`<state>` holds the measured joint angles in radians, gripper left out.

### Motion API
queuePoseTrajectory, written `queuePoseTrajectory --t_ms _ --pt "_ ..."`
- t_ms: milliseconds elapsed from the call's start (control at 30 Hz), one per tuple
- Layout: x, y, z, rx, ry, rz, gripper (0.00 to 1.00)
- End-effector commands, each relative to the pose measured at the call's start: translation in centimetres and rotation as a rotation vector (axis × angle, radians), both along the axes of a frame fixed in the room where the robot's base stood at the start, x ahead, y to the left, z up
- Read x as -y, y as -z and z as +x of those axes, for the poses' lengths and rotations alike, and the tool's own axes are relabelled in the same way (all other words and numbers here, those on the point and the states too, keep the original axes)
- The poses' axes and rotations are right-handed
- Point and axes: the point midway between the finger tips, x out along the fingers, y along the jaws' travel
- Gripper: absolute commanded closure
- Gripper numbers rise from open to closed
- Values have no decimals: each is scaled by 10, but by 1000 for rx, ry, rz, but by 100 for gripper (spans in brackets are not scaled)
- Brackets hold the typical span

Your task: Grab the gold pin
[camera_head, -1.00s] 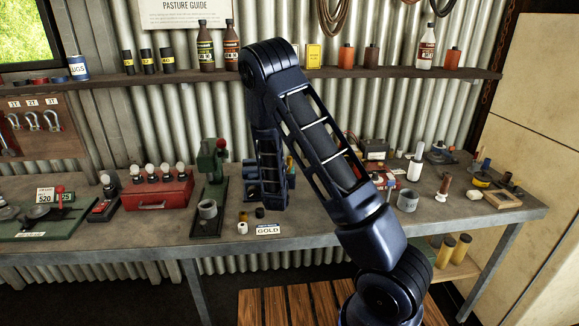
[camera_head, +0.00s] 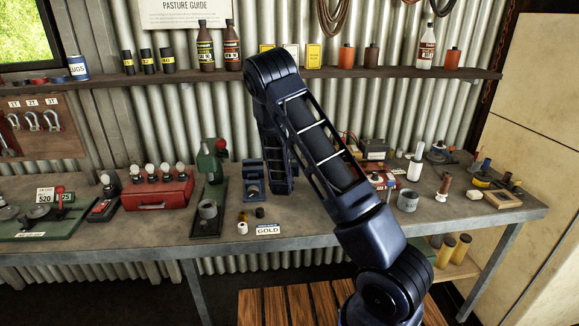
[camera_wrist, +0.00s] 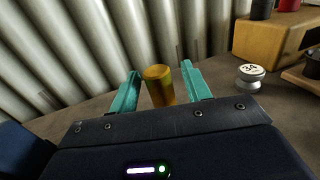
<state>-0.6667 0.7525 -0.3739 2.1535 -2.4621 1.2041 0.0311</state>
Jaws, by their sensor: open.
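The gold pin (camera_wrist: 158,86) is an upright gold-yellow cylinder in the wrist view, just ahead of the wrist housing. My gripper (camera_wrist: 160,71) is open. The pin's lower part is hidden behind the gripper body. In the head view my arm hides both the gripper and the pin. A white GOLD label (camera_head: 268,230) lies near the bench's front edge.
A blue stand (camera_head: 253,182) is left of my forearm, beside a green press (camera_head: 212,165). A grey metal cup (camera_head: 408,200) sits to the right. In the wrist view, a silver weight (camera_wrist: 250,77) and a wooden block (camera_wrist: 268,42) stand right; corrugated wall (camera_wrist: 60,50) is close behind.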

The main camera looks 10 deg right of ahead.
Motion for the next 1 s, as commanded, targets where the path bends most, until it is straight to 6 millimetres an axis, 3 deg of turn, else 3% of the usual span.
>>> queuePoseTrajectory --t_ms 133,367,767,1000 --pt "0 0 0 0 0 0 56" --pt "0 0 0 0 0 0 100" --pt "0 -6 0 2 0 0 100" --pt "0 -36 0 4 0 3 100"
